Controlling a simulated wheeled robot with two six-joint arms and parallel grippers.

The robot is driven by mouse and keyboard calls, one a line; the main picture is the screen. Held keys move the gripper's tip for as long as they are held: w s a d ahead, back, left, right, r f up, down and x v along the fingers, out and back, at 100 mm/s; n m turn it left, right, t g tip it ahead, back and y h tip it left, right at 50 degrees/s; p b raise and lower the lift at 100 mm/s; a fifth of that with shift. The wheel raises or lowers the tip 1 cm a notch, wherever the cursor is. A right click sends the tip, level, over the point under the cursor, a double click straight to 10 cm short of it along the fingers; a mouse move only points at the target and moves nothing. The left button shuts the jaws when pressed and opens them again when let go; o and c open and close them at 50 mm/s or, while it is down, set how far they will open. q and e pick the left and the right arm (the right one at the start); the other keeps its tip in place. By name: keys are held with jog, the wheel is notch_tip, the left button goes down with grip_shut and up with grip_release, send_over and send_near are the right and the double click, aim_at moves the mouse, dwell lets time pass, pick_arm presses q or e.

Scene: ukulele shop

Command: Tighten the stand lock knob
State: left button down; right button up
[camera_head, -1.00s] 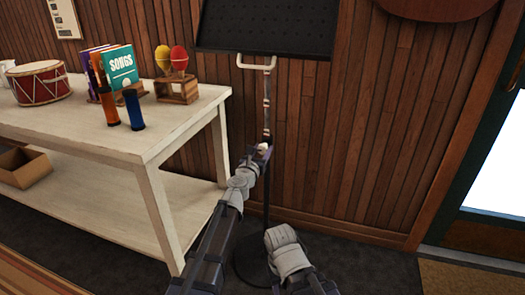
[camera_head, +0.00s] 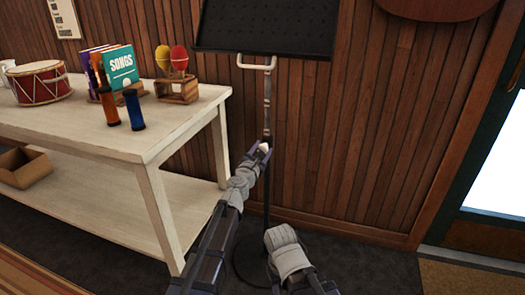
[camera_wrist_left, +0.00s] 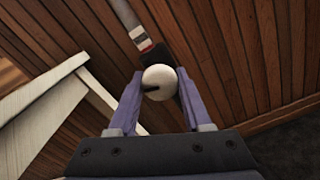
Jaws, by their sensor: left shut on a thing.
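The music stand (camera_head: 268,110) stands against the wood wall, with a black desk (camera_head: 265,24) on top and a thin upright pole. The white lock knob (camera_wrist_left: 160,82) sits between the two fingers of my left gripper (camera_wrist_left: 160,92) in the left wrist view. It has a dark slot on its left side. The dark collar and the silver pole with a red band show behind it. In the head view, my left gripper (camera_head: 262,150) is at the pole, shut on the knob (camera_head: 265,147).
A cream table (camera_head: 130,147) stands to the left, with a red drum (camera_head: 38,83), shakers, a SONGS book (camera_head: 122,66) and maracas on it. A cardboard box (camera_head: 24,168) is on its lower shelf. A door is at the right.

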pick_arm(q)
jog(key=m, duration=1.3)
jog(key=shift+r+m, duration=0.1)
jog(key=shift+m, duration=0.3)
dwell(0.4)
jog(key=shift+c, duration=1.8)
grip_release()
jog(key=v, duration=0.8)
jog(key=shift+m, duration=0.3)
